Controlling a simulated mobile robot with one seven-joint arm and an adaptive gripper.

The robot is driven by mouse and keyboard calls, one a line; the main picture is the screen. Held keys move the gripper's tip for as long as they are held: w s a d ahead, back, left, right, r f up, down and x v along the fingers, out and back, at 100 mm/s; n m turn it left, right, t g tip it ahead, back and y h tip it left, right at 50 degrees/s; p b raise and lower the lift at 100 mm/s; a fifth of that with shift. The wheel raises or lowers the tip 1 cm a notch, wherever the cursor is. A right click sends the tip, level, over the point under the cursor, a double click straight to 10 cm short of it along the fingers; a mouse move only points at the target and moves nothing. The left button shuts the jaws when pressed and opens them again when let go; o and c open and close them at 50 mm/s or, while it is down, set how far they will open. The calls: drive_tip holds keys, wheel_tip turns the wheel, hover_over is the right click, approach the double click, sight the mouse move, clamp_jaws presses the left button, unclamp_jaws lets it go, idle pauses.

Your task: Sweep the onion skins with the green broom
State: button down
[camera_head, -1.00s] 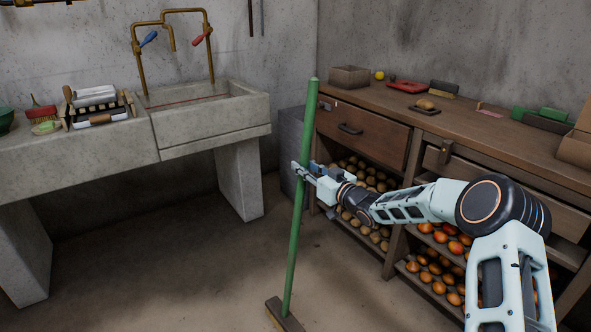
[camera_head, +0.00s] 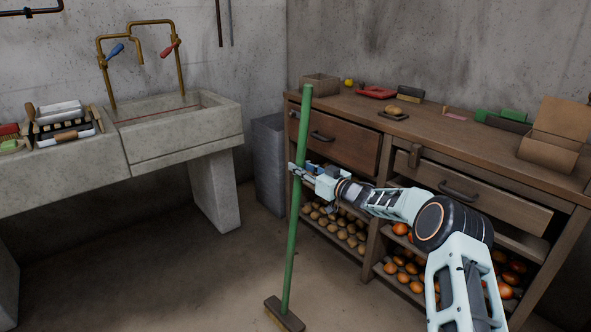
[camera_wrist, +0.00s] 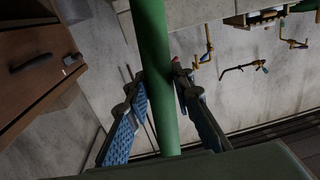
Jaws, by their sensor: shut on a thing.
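The green broom (camera_head: 291,245) stands nearly upright, its handle leaning slightly. Its brown head (camera_head: 284,314) is at or just above the floor. My gripper (camera_head: 298,170) is shut on the upper half of the handle. In the wrist view the green handle (camera_wrist: 153,65) runs between the blue-padded fingers of my gripper (camera_wrist: 160,115). I see no onion skins on the visible floor.
A wooden workbench (camera_head: 455,135) with drawers and shelves of onions and potatoes stands at right, close behind the broom. A concrete sink (camera_head: 180,125) is at left, with a grey bin (camera_head: 269,165) between. The floor (camera_head: 170,275) at front left is clear.

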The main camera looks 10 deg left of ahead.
drive_tip(key=shift+r, duration=0.15)
drive_tip(key=s+a+b, duration=0.3)
drive_tip(key=s+a, duration=0.8)
drive_tip(key=s, duration=0.4)
drive_tip(key=s+a+b, duration=0.3)
drive_tip(key=s+a, duration=0.9)
drive_tip(key=s, duration=0.3)
idle(0.9)
